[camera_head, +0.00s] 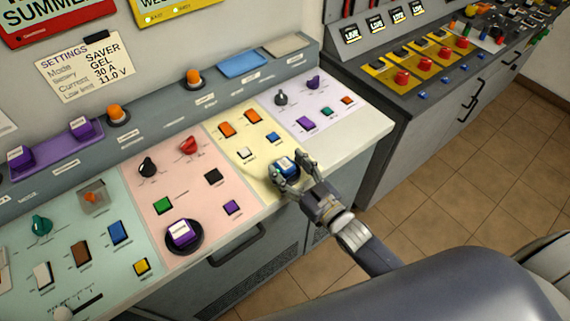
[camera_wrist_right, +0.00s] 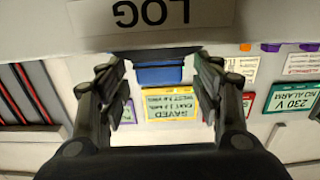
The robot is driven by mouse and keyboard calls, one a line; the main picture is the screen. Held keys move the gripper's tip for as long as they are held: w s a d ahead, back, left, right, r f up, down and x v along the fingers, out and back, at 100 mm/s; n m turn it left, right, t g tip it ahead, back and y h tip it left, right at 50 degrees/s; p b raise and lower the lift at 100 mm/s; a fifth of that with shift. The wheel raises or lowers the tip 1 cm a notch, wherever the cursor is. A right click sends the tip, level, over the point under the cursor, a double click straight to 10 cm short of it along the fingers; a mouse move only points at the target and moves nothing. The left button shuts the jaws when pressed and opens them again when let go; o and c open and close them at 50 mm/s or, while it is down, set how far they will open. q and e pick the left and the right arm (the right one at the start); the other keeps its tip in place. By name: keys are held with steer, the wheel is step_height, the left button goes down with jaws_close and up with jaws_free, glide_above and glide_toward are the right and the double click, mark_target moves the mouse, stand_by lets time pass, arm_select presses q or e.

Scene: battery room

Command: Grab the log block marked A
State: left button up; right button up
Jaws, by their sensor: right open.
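A blue block with a white label on top (camera_head: 286,163) sits on the yellow section of the console; its lettering is too small to read in the head view. My right gripper (camera_head: 292,174) is open, with its fingers at either side of the block; I cannot tell if they touch it. In the right wrist view the open fingers (camera_wrist_right: 158,68) frame a blue shape, and a large upside-down LOG label (camera_wrist_right: 150,14) is close at the top. I cannot read a letter A. My left gripper is not in view.
Labelled purple blocks stand on the console, one on a black round base (camera_head: 181,234), others on a purple strip (camera_head: 52,150). Buttons and knobs surround the right gripper. A light blue pad (camera_head: 242,64) lies on the back ledge. A second console (camera_head: 440,65) stands at right.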

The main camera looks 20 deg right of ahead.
steer(key=shift+x, duration=0.95)
steer(key=c, duration=1.3)
steer(key=shift+r, duration=0.15)
